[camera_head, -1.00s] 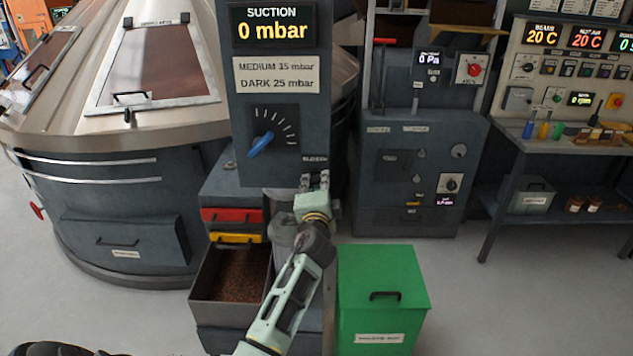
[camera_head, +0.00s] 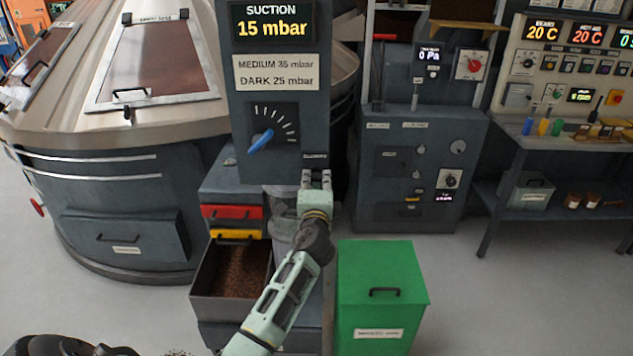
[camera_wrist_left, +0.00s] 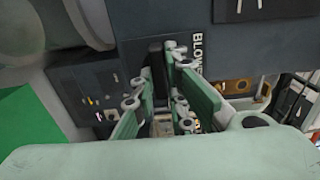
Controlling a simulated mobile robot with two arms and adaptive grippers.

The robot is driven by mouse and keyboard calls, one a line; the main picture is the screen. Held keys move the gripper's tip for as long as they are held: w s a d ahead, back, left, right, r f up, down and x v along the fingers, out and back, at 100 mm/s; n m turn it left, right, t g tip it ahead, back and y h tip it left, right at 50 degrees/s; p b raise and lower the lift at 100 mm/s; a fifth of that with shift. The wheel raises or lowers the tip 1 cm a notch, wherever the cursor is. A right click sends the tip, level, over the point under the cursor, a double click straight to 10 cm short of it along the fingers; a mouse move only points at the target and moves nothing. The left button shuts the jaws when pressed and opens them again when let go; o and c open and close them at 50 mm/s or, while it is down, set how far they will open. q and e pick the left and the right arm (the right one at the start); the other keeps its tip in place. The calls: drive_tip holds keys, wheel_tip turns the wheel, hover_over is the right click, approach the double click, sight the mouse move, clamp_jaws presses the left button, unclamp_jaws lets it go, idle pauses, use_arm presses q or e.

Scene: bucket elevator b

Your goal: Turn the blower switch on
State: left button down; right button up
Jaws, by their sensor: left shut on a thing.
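The blower switch (camera_wrist_left: 157,62) is a small dark lever beside the "BLOWER" label (camera_wrist_left: 197,55) in the left wrist view. In the head view the label sits at the panel's lower right edge, and my gripper hides the switch. My left gripper (camera_head: 316,178) is at the bottom edge of the dark suction panel (camera_head: 240,135). In the left wrist view its green-padded fingers (camera_wrist_left: 162,95) are shut on the switch. The suction display (camera_head: 272,21) reads 15 mbar.
A blue-pointer dial (camera_head: 262,140) is above and left of my gripper. Below are an open bin of brown grains (camera_head: 205,303) and a green lidded box (camera_head: 383,295). A large metal drum (camera_head: 110,180) stands left, and a dark control cabinet (camera_head: 420,150) stands right.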

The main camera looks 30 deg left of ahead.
use_arm(q)
drive_tip(key=c, duration=1.8)
unclamp_jaws()
drive_tip(key=shift+o, duration=0.2)
use_arm(e)
drive_tip(key=shift+d, duration=0.15)
drive_tip(key=shift+d, duration=0.1)
use_arm(q)
drive_tip(key=shift+s, duration=0.1)
drive_tip(key=v, duration=1.2)
